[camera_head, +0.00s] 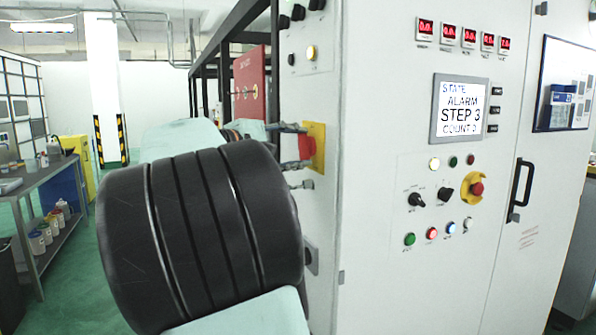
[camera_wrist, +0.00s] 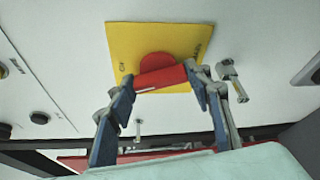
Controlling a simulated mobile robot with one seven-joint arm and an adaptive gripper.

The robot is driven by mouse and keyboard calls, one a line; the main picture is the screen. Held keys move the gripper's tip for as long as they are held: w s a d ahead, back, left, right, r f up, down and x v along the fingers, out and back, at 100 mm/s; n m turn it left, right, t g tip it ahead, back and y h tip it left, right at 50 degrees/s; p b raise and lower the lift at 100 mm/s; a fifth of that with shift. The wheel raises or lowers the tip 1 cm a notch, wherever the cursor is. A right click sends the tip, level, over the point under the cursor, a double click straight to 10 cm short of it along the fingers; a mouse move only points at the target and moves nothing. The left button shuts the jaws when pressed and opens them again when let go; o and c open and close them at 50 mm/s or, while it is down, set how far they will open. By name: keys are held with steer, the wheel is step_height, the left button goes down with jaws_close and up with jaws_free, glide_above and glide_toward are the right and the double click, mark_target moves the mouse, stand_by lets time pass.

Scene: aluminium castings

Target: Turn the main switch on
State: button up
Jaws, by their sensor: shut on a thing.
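The main switch is a red handle (camera_head: 306,147) on a yellow plate (camera_head: 319,134), on the narrow side face of the pale cabinet. In the wrist view, the red handle (camera_wrist: 160,77) stands out from a red round base on the yellow plate (camera_wrist: 122,38). My gripper (camera_wrist: 168,79) is shut on the handle, with one fingertip at each end of it. In the head view, my black arm covers much of the lower left of that side face. The small lettering on the plate is too blurred to read.
The cabinet's front has a screen (camera_head: 460,108) reading "STATE ALARM STEP 3 COUNT 0", a red emergency button on yellow (camera_head: 475,189), knobs and lit buttons. A black door handle (camera_head: 521,184) sticks out at right. A workbench (camera_head: 45,180) stands far left; green floor lies between.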

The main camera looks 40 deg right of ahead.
steer(key=f+m+h+b, duration=0.1)
steer(key=m+b, duration=0.1)
steer(key=b, duration=0.3)
steer(key=shift+r+m+b, duration=0.2)
steer(key=shift+m+b, duration=0.3)
steer(key=shift+b, duration=0.4)
steer(key=shift+r+b, duration=0.15)
steer(key=shift+b, duration=0.15)
steer(key=o, duration=1.2)
steer(key=shift+c, duration=0.2)
steer(key=s+a, duration=0.2)
steer(key=a, duration=1)
